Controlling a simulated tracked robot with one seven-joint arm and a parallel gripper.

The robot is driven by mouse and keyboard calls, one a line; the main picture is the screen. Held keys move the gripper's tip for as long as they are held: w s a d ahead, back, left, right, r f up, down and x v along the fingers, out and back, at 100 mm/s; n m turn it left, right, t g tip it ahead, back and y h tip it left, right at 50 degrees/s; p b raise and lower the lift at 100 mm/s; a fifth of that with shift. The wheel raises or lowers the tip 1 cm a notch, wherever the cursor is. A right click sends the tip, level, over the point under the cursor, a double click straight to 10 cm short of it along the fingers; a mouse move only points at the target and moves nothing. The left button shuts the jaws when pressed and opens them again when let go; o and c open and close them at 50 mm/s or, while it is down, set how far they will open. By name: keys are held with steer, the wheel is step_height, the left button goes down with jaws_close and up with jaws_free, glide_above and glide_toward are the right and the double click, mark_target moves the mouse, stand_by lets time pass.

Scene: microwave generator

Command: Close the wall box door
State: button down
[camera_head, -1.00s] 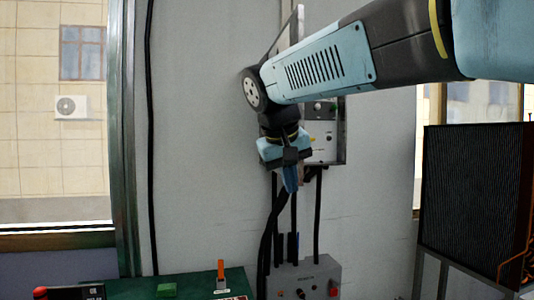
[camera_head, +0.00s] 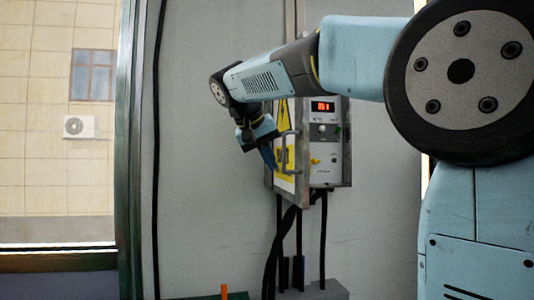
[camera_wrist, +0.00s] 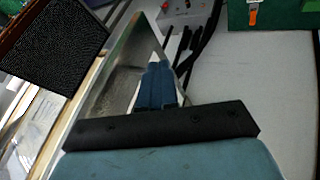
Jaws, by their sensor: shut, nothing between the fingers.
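In the wrist view the closed, empty fingers (camera_wrist: 155,70) are beside a grey metal panel, apparently the door (camera_wrist: 122,75).
Black cables (camera_head: 280,235) hang below the box to a grey control unit (camera_head: 315,290). A window (camera_head: 60,120) is at the left. A dark mesh-faced unit (camera_wrist: 55,40) shows at the wrist view's upper left.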

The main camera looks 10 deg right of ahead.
mark_target(299, 191)
steer(key=shift+w+d+f, duration=0.25)
steer(key=shift+d+f, duration=0.45)
steer(key=shift+d, duration=0.4)
steer(key=shift+w+d+f, duration=0.3)
steer(key=shift+d+f, duration=0.45)
steer(key=shift+d, duration=0.35)
steer(key=shift+w+d+f, duration=0.25)
steer(key=shift+d+f, duration=0.45)
steer(key=shift+d, duration=0.4)
